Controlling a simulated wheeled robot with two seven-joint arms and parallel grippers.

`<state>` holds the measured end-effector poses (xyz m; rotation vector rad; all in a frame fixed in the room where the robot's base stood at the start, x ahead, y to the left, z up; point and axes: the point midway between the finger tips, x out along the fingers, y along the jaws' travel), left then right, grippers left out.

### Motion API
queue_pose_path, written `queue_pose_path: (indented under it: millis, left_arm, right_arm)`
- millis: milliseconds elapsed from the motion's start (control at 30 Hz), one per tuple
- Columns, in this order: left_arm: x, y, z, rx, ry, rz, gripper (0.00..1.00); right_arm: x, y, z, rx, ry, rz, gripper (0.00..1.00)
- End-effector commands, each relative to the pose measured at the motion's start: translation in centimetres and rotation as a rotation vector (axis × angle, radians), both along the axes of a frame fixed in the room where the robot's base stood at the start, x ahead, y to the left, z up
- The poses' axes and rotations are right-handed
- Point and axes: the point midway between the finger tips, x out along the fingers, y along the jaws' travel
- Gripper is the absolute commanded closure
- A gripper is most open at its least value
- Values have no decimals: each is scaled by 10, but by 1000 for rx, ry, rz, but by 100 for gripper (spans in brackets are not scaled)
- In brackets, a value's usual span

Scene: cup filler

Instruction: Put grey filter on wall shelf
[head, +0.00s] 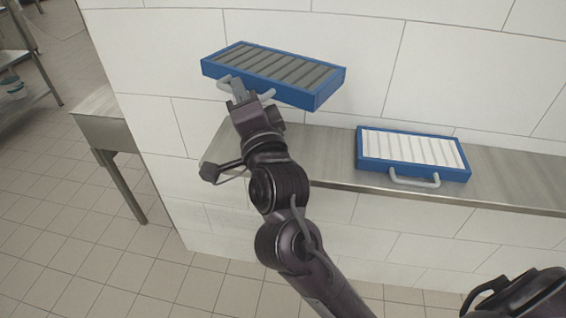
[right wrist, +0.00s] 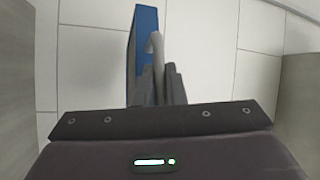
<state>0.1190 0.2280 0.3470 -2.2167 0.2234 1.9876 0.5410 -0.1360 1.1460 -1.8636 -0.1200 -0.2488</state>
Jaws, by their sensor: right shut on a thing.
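The grey filter (head: 270,72) is a flat blue frame with grey slats and a grey handle on its near side. My right gripper (head: 238,94) is shut on that handle and holds the filter raised, slightly tilted, above the left part of the steel wall shelf (head: 335,165). In the right wrist view, the gripper fingers (right wrist: 158,85) close at the handle (right wrist: 154,45), with the blue frame (right wrist: 143,50) just beyond. The exact gap between filter and shelf is hard to judge. My left gripper is not in view.
A white filter (head: 411,153) in a blue frame lies on the shelf to the right, its handle facing me. The shelf is bare left of it. A white panelled wall (head: 430,60) stands behind. A steel table (head: 100,120) stands at the left.

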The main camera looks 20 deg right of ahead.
Motion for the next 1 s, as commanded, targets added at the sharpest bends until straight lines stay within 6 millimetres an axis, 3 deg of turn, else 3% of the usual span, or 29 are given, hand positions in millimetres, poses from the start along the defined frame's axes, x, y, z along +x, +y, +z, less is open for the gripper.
queue_pose_path:
  millis: [500,1000]
  left_arm:
    - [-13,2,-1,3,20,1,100]
    - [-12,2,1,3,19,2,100]
  right_arm:
    - [0,0,-127,-5,4,1,100]
    - [0,0,-189,-3,3,1,100]
